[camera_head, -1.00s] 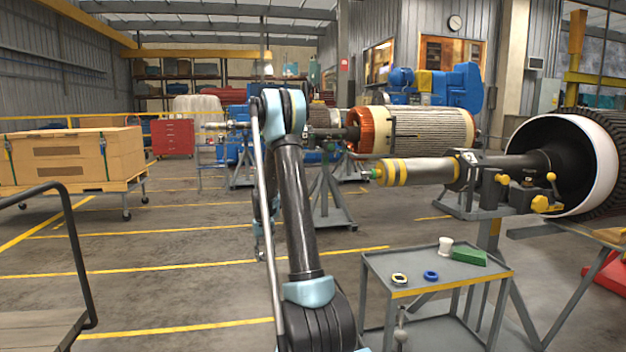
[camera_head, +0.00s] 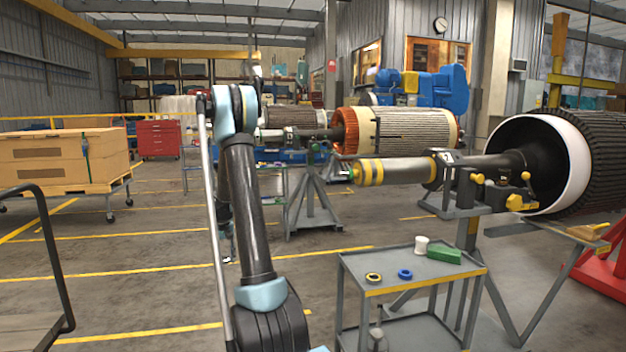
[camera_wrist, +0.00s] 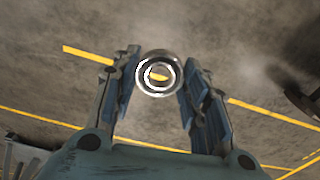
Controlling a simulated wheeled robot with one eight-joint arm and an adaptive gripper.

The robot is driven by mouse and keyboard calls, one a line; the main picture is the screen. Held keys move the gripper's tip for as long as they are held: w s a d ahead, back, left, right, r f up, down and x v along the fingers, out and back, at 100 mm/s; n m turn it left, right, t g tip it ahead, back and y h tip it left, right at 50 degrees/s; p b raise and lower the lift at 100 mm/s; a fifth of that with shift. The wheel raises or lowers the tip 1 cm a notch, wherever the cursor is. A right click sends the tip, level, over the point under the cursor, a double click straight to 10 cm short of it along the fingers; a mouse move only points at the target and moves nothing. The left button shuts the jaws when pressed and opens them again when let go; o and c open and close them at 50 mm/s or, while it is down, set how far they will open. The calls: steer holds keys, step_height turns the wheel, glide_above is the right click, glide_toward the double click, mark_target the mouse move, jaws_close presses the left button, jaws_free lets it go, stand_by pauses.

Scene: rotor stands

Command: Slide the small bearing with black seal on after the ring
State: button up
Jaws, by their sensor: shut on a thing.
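My gripper (camera_wrist: 160,92) is shut on a small bearing (camera_wrist: 159,73), a shiny metal ring with a darker band and an open bore. The bearing sits between the two fingertips, its bore facing the wrist camera, with bare floor behind it. In the head view my arm stands left of the shaft, and the gripper is too small and partly hidden to read. The shaft (camera_head: 400,171) is grey with yellow bands and a green tip at its left end. It lies level on a stand, clear of my arm. No separate ring is distinguishable on it.
A grey cart (camera_head: 415,267) stands below the shaft, bearing a yellow-and-black ring (camera_head: 374,278), a blue ring (camera_head: 405,274), a white spool (camera_head: 421,246) and a green box (camera_head: 444,255). A large rotor (camera_head: 570,150) is at right. Crates (camera_head: 65,160) stand left.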

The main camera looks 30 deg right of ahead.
steer(key=s+d+r+m+t+h, duration=0.2)
steer(key=d+r+m, duration=0.1)
steer(key=d, duration=0.4)
steer(key=s+d+r+m+t+h, duration=0.1)
steer(key=d+r+m, duration=0.25)
steer(key=d, duration=0.35)
steer(key=m+g+h, duration=0.8)
steer(key=m+h, duration=0.5)
steer(key=h, duration=0.1)
glide_toward(341, 174)
steer(key=shift+d+f, duration=0.25)
steer(key=shift+d, duration=0.9)
steer(key=shift+d+f, duration=0.2)
steer(key=shift+d, duration=0.95)
steer(key=shift+h, duration=0.3)
steer(key=shift+x, duration=2.95)
